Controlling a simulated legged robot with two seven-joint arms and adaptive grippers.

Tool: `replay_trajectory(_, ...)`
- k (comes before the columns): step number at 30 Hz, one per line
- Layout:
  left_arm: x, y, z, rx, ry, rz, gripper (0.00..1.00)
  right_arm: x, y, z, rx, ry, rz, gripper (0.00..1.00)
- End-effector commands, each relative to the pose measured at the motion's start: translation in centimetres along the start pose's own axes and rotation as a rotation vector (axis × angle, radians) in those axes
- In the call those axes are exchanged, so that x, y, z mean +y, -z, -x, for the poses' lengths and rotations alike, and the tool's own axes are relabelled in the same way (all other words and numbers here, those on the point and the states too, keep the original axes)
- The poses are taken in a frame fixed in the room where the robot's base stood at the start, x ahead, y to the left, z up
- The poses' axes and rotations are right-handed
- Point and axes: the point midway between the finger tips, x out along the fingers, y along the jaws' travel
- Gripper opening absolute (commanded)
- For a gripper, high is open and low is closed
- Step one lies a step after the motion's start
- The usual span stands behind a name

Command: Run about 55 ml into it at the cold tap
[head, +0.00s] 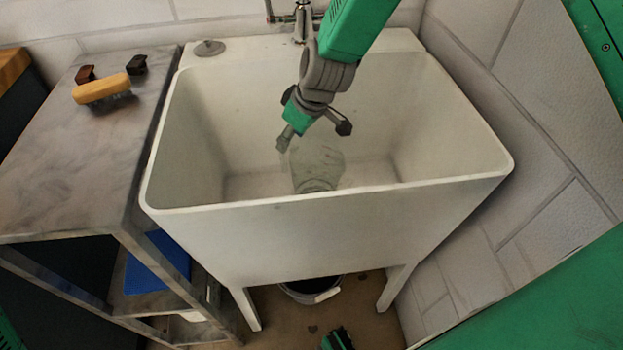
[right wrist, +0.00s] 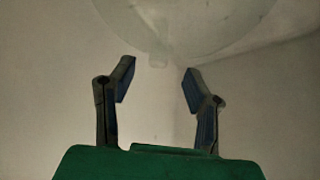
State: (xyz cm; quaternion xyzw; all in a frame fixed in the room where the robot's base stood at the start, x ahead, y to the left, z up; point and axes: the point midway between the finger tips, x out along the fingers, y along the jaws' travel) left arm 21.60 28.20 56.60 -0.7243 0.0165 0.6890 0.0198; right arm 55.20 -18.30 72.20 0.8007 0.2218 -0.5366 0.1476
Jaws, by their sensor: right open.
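A clear, see-through vessel (head: 318,166) is inside the white sink (head: 330,228), towards its near side. Its faint outline makes its exact pose hard to tell. Its pale round edge also shows at the top of the right wrist view (right wrist: 180,28). My right gripper (head: 313,134) reaches down into the sink, open and empty, just above the vessel in the head view. In the right wrist view its two fingers (right wrist: 158,80) are spread apart, with the vessel beyond their tips. The chrome tap (head: 303,22) stands at the back of the sink, partly behind my right arm.
A grey plug-like disc (head: 209,47) lies on the sink's back left ledge. A metal side table (head: 60,180) at left holds a yellow brush (head: 102,89) and two small dark pieces. A bucket (head: 311,289) stands under the sink. Tiled walls close in behind and right.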

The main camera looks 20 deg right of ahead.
Motion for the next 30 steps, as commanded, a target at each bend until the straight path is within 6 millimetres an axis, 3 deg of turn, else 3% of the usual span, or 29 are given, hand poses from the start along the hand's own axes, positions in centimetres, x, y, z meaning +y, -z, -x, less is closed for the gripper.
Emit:
replay_trajectory(3, 0.0, 0.0, -0.8, 0.000, 0.000, 0.000, 0.29, 0.0, -0.1, -2.3, -0.001, 0.000, 0.001, 0.43)
replay_trajectory(11, 0.0, -0.1, -1.3, 0.000, 0.000, 0.000, 0.29, 0.0, -0.1, -4.2, 0.001, -0.001, 0.002, 0.43)
replay_trajectory(19, 0.0, -0.1, -2.5, 0.000, 0.000, 0.000, 0.29, 0.1, -0.1, -8.3, 0.001, -0.002, 0.003, 0.43)
replay_trajectory(29, 0.0, -0.1, -2.6, 0.000, 0.000, 0.000, 0.29, 0.1, 0.0, -8.9, 0.002, -0.002, 0.003, 0.43)
replay_trajectory(30, 0.0, -0.1, -2.6, 0.000, 0.000, 0.000, 0.29, 0.1, 0.0, -8.9, 0.002, -0.002, 0.003, 0.32)
